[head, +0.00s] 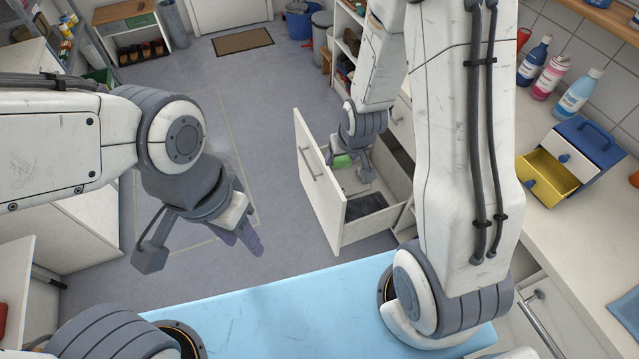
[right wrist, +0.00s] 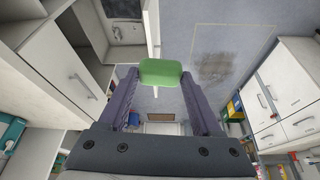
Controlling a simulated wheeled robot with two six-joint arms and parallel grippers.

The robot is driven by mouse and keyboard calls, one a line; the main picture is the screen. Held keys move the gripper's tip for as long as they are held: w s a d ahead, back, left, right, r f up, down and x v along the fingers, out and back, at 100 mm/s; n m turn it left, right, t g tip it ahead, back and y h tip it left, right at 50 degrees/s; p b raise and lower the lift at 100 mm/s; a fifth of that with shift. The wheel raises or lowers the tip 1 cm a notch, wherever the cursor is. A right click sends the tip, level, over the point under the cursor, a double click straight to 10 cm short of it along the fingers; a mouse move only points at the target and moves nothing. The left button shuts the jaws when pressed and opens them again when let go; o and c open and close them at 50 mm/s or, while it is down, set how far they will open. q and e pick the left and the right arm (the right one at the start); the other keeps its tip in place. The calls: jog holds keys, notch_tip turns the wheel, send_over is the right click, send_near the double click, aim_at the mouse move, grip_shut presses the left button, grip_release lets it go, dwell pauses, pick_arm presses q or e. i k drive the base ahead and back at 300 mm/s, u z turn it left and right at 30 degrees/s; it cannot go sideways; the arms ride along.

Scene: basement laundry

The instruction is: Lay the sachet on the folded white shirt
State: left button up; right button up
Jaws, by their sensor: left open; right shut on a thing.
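My right gripper (head: 352,168) is at the open white drawer (head: 322,190) in the middle of the head view. It is shut on the green sachet (head: 341,160), which shows between its fingertips in the right wrist view (right wrist: 161,72). The sachet is near the drawer's front panel; whether it touches anything below is unclear. A dark grey folded cloth (head: 364,207) lies in the near part of the drawer. My left gripper (head: 243,238) is open over the floor, left of the drawer.
A light blue surface (head: 290,310) lies in front. On the right counter stand several bottles (head: 577,92) and a blue box with an open yellow drawer (head: 546,178). Buckets (head: 299,22) and a doormat (head: 242,41) are at the back. The floor left of the drawer is clear.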

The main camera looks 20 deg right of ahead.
aim_at(349, 178)
jog(key=u, duration=0.7)
jog(key=i, duration=1.55)
jog(key=z, duration=0.65)
jog(key=i, duration=0.6)
jog(key=z, duration=0.35)
